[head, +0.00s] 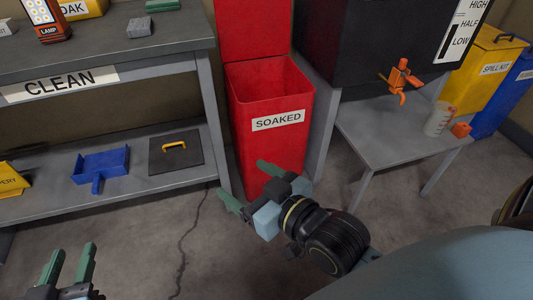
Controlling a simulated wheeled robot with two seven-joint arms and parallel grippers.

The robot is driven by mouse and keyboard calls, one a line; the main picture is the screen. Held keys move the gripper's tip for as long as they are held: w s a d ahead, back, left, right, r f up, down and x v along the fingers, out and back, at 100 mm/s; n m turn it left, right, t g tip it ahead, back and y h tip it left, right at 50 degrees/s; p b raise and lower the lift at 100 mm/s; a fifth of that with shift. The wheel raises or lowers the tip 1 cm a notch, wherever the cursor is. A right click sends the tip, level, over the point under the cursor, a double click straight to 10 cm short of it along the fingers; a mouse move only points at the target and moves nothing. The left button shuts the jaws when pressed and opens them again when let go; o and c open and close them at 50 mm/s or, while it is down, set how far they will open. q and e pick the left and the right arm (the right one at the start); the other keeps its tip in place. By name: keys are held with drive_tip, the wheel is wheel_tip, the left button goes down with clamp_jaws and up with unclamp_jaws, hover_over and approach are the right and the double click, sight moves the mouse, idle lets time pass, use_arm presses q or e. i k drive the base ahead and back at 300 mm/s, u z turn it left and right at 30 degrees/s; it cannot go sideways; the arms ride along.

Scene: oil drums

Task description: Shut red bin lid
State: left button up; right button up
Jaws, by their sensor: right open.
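The red bin (270,146), labelled SOAKED, stands on the floor in the middle of the head view. Its red lid (252,28) is up, rising behind the open mouth, and its top runs out of the frame. The inside that I can see is red; its bottom is hidden. My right gripper (247,182) is open and empty, in front of the bin's lower front in the picture; I cannot tell whether it touches. My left gripper (70,254) is open and empty at the bottom left, well away from the bin.
Left of the bin is a grey bench (180,52) marked CLEAN, with a lower shelf holding a blue dustpan (103,163). Right of it are a black tank (360,45) with an orange tap (401,78) and a small grey table (390,135). The floor in front is clear.

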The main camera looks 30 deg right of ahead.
sight(248, 29)
drive_tip(key=k, duration=0.4)
drive_tip(key=z, duration=0.55)
drive_tip(key=i, duration=1.55)
drive_tip(key=u, duration=0.65)
